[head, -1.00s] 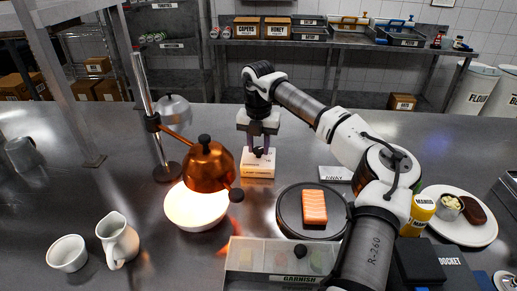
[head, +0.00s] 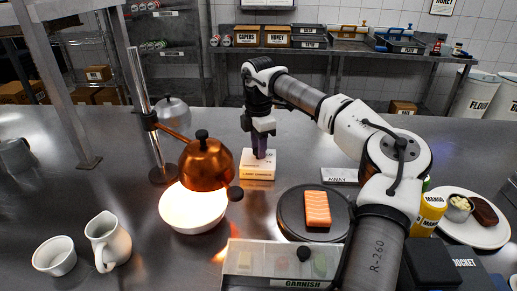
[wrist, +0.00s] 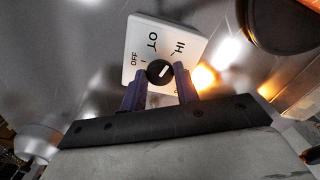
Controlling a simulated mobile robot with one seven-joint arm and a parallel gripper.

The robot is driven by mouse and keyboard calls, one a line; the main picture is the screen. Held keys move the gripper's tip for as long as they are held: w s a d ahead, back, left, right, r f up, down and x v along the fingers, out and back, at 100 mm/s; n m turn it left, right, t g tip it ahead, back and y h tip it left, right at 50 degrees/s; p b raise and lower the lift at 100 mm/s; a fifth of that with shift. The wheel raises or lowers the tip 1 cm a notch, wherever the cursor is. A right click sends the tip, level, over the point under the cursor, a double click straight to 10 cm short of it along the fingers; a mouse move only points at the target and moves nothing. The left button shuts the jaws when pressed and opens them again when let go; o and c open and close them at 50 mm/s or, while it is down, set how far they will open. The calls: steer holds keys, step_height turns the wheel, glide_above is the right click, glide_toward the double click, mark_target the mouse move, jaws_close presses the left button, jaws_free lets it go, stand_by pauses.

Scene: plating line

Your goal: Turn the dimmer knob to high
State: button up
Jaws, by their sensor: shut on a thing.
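The dimmer is a white box (head: 258,166) on the steel counter, right of the copper lamp. In the wrist view its top plate (wrist: 142,42) reads OFF, LO and HI around a round dark knob (wrist: 157,70). The knob's white pointer line slants up and right, roughly towards the HI side; I cannot tell if it meets the HI mark exactly. My gripper (head: 260,155) points down onto the box, its purple fingers shut on the knob's two sides, as the wrist view shows (wrist: 160,78). The fingers hide the knob in the head view.
A copper heat lamp (head: 206,168) hangs on a post over a brightly lit white bowl (head: 193,210), left of my gripper. A dark round plate with salmon (head: 317,209) and a garnish box (head: 275,262) stand in front. The counter behind the dimmer is clear.

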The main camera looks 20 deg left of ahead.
steer(key=shift+m+b, duration=0.35)
steer(key=shift+m, duration=0.85)
steer(key=shift+r, duration=0.1)
steer(key=o, duration=1)
steer(key=shift+c, duration=0.2)
step_height(320, 180, up, 14)
steer(key=b, duration=0.1)
steer(key=shift+f, duration=0.2)
